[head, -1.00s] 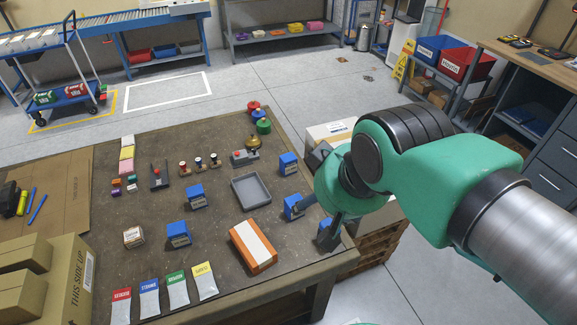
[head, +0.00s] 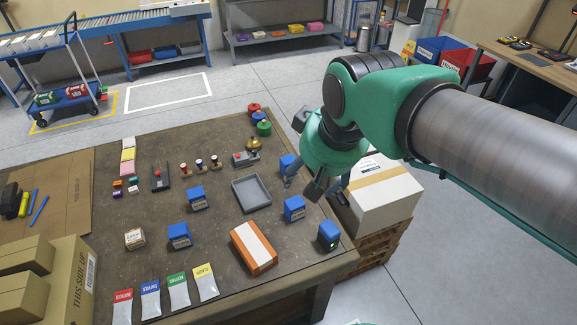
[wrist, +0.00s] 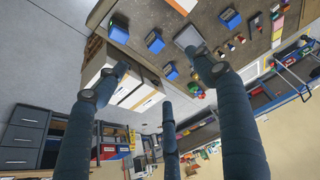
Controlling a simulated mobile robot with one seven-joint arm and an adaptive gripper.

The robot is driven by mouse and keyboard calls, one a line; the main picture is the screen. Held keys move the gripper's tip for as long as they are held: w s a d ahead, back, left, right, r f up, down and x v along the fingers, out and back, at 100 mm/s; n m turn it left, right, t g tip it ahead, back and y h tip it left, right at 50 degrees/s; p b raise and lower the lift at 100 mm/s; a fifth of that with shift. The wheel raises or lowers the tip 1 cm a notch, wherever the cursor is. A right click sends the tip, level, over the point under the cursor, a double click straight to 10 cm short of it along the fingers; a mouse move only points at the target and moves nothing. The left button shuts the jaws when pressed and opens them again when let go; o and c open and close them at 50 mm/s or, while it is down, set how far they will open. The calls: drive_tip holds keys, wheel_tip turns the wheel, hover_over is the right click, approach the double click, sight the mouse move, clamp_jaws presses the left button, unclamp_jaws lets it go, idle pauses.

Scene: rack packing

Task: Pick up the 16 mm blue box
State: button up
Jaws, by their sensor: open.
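Several blue boxes with white labels stand on the brown table. In the head view they are a back right box (head: 286,163), a right box (head: 294,209), a front right box (head: 328,235), a middle box (head: 196,198) and a front left box (head: 179,236). The size print is too small to read, so I cannot tell which is 16 mm.
A grey tray (head: 252,194) and an orange-and-white box (head: 253,248) lie among the blue boxes. Stamps (head: 200,164) and colored weights (head: 263,127) stand farther back. A large white carton (head: 383,197) on a pallet stands right of the table. Labelled bags (head: 178,292) lie in front.

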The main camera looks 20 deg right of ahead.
drive_tip(key=w+d+g+p, duration=0.1)
drive_tip(key=w+d, duration=0.1)
drive_tip(key=w, duration=0.9)
drive_tip(key=n+g+p, duration=0.1)
drive_tip(key=g+p, duration=0.3)
drive_tip(key=p, duration=0.1)
hover_over(289, 159)
wheel_tip(289, 159, down, 25)
drive_tip(key=shift+w+r, duration=0.15)
drive_tip(key=shift+f+b, duration=0.9)
drive_tip(key=shift+f, duration=3.4)
drive_tip(key=shift+f, duration=0.1)
